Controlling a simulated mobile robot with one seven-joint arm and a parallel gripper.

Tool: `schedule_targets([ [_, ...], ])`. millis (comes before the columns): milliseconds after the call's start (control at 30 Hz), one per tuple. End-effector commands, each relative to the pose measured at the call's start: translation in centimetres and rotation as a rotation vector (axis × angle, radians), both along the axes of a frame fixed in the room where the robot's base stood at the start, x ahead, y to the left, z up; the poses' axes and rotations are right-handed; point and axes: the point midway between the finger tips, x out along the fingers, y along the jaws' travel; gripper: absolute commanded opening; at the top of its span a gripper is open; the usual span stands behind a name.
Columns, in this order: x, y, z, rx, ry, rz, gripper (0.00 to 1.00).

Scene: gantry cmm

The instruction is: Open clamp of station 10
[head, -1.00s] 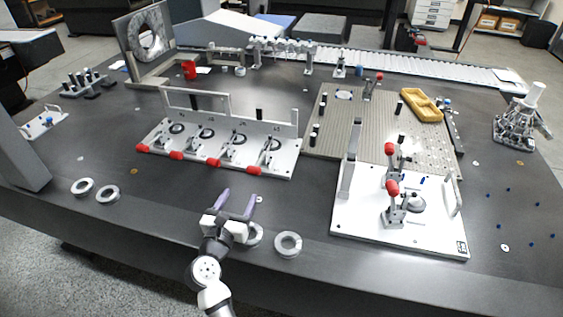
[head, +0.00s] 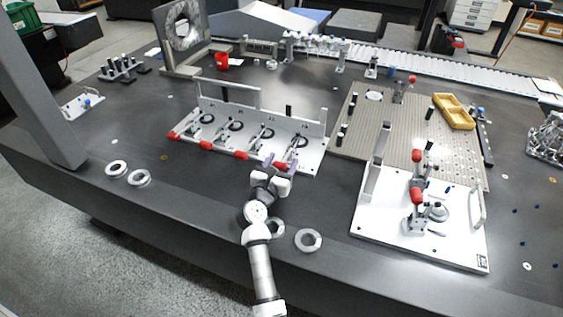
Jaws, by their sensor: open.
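A white fixture plate (head: 313,160) in the middle of the table carries a row of toggle clamps with red handles lying flat toward me. Three handles show clearly: the left (head: 173,136), the second (head: 205,146) and the third (head: 240,155). I cannot tell whether the fingers touch the handle. Station numbers are too small to read, so I cannot tell which clamp is station 10.
A second white plate (head: 365,225) at the right holds two clamps with raised red handles (head: 417,196). Metal rings lie along the front, one (head: 308,240) right of my arm, another partly behind it. A perforated plate (head: 360,130) with a yellow tray (head: 454,111) stands behind.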

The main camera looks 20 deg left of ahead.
Motion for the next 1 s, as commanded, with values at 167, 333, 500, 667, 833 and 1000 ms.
schedule_targets([
  [167,0.08,0.00,0.02,0.001,0.000,0.000,0.60],
  [333,0.06,0.01,0.02,0.001,0.000,0.000,0.47],
  [500,0.04,0.02,0.03,0.000,-0.001,0.000,0.25],
  [667,0.03,0.01,0.03,0.000,0.000,0.000,0.04],
  [833,0.03,0.06,0.07,0.000,0.000,0.000,0.00],
  [1000,0.04,0.57,0.34,0.001,0.011,0.001,0.00],
])
